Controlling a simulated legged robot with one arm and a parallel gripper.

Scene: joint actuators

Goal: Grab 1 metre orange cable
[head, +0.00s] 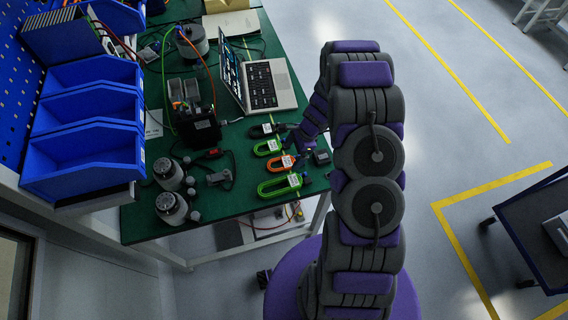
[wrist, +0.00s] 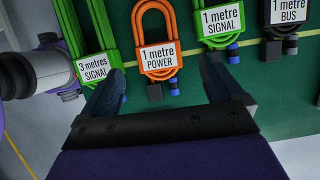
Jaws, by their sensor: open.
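The orange cable (head: 272,164) lies looped on the green table mat, in a row with other cables. In the wrist view the orange cable (wrist: 157,57) carries a label reading "1 metre POWER", and its connectors point towards me. My gripper (wrist: 162,72) is open and empty, its two fingers apart on either side of the orange cable's connector end. In the head view my gripper (head: 308,148) is at the right of the cable row, partly hidden by my arm.
A green 3 metres signal cable (head: 280,186), a green 1 metre signal cable (head: 267,147) and a black bus cable (head: 263,130) flank it. A laptop (head: 262,85) stands behind, with motor-like units (head: 170,207) at left. Blue bins (head: 85,155) line the left side.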

